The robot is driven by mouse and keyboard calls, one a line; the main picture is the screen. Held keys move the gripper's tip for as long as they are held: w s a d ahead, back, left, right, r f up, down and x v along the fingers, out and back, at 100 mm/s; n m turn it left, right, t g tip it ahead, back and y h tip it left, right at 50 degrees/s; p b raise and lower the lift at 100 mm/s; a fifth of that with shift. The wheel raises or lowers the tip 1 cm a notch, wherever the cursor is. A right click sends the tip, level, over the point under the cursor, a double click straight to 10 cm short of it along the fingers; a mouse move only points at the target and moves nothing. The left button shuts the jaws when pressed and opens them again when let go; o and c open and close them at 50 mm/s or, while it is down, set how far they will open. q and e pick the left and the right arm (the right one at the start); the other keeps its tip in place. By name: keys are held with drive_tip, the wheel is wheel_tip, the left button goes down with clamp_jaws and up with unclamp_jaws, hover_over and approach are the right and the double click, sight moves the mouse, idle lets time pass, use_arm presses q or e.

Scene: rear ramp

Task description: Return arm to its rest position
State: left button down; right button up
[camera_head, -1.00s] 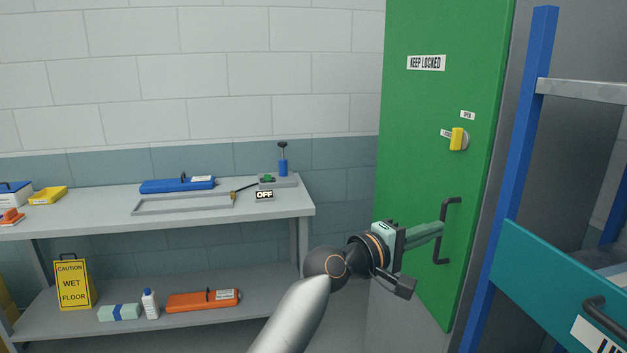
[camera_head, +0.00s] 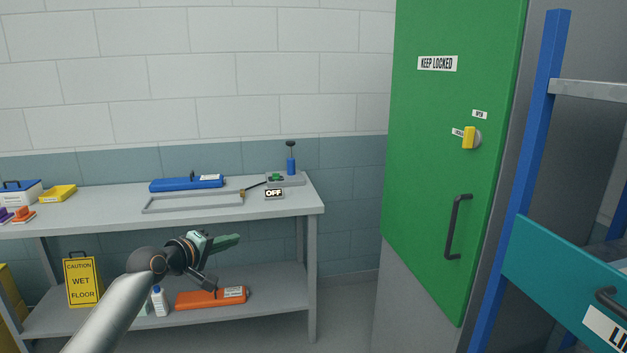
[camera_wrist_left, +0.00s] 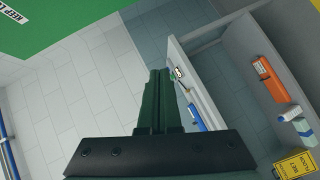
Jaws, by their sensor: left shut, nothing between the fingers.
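My left gripper (camera_head: 228,242) is shut and empty, in front of the grey workbench in the head view. It stands clear to the left of the green door (camera_head: 455,130) and its dark handle (camera_head: 458,227). In the left wrist view its green fingers (camera_wrist_left: 158,97) lie together with nothing between them. My left arm (camera_head: 110,315) comes in from the lower left. My right gripper is not in view.
The workbench (camera_head: 290,208) holds a blue case (camera_head: 187,184), a grey frame and an OFF sign. Its lower shelf holds an orange case (camera_head: 212,298) and a wet floor sign (camera_head: 82,282). A blue-posted rack (camera_head: 535,120) stands at right.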

use_arm(q)
drive_tip(key=a+n+y, duration=0.1)
drive_tip(key=a+y, duration=0.2)
drive_tip(key=a, duration=1.1)
drive_tip(key=s+d+f+m+g+y, duration=0.1)
drive_tip(key=s+f+m, duration=0.3)
drive_tip(key=s+f, duration=0.7)
drive_tip(key=s+d+f+m+g+y, duration=0.1)
drive_tip(key=s+f+m, duration=0.45)
drive_tip(key=f, duration=0.95)
drive_tip(key=s+d+f+m+g, duration=0.1)
drive_tip(key=s+f+m, duration=0.2)
drive_tip(key=s, duration=0.7)
drive_tip(key=s+d+f+m+g, duration=0.1)
drive_tip(key=s+f+m, duration=0.15)
drive_tip(key=s, duration=0.75)
drive_tip(key=s+d+f+m+g, duration=0.15)
drive_tip(key=s+f, duration=0.25)
drive_tip(key=s, duration=0.5)
drive_tip(key=d+n+t, duration=0.2)
drive_tip(key=d+n, duration=0.2)
drive_tip(key=d, duration=0.7)
drive_tip(key=shift+w+h, duration=0.3)
drive_tip(key=shift+h, duration=0.1)
